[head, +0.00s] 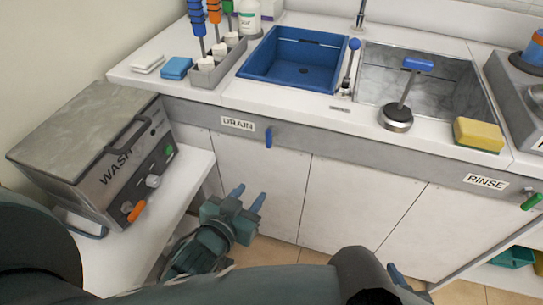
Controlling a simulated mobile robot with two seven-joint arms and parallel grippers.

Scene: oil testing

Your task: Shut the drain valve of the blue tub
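The blue tub (262,60) is set in the counter at the back, with a dark drain spot in its floor. The drain valve's blue handle (268,138) hangs downward on the grey front panel, just right of the DRAIN label (238,123). My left gripper (249,195) is below the handle in the picture, apart from it. Its two blue fingers are spread with nothing between them. A blue tip (394,273), apparently of my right gripper, shows at the bottom, mostly hidden behind my arm.
A steel WASH box (90,140) stands on a white side bench at left. A grey sink (440,85), a blue-topped lever (350,65), a yellow sponge (478,134) and a green RINSE handle (531,201) are to the right. White cabinet doors (345,195) lie below the panel.

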